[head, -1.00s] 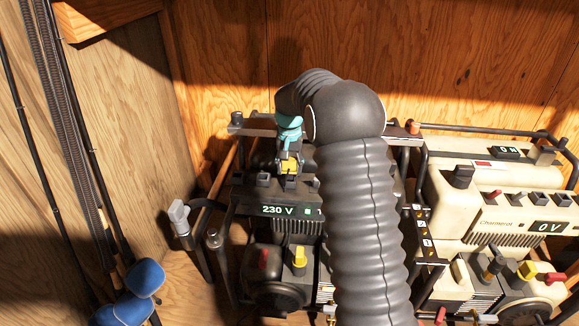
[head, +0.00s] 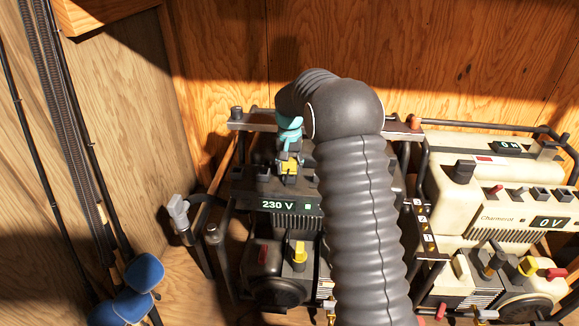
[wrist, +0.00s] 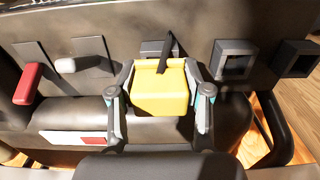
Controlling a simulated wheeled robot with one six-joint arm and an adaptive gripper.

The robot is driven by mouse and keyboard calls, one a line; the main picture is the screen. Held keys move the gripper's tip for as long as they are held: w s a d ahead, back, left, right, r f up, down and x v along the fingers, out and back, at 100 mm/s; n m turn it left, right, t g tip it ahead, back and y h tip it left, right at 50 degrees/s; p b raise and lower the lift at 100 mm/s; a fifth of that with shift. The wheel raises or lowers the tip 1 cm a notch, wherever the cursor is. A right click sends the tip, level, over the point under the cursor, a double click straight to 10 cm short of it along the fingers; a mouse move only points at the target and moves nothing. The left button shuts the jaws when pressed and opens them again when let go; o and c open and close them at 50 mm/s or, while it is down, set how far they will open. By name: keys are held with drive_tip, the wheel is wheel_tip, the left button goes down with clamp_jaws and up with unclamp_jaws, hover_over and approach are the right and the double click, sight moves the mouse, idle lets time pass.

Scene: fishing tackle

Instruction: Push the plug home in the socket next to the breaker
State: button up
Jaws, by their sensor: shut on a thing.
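My gripper (wrist: 160,98) is shut on a yellow plug (wrist: 160,92), with one finger on each side of it. In the head view the plug (head: 289,166) shows small below my teal gripper parts, above the dark generator's 230 V display. In the wrist view a grey socket (wrist: 150,47) shows partly behind the plug's far edge, in line with it. I cannot tell how deep the plug sits, or whether it is in the socket. A red lever (wrist: 28,83), perhaps the breaker, and a pale lever (wrist: 66,65) are left of the plug.
Two open sockets (wrist: 232,61) (wrist: 296,59) lie right of the plug in the wrist view. The dark generator (head: 300,190) stands in a tube frame. A cream generator (head: 490,190) reading 0 V stands to its right. Rods (head: 75,130) lean at the left wall.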

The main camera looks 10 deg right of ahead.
drive_tip(key=shift+f, duration=0.4)
drive_tip(key=o, duration=1.3)
drive_tip(key=shift+c, duration=0.2)
drive_tip(key=shift+r, duration=0.15)
wheel_tip(320, 180, up, 12)
drive_tip(key=shift+f, duration=0.1)
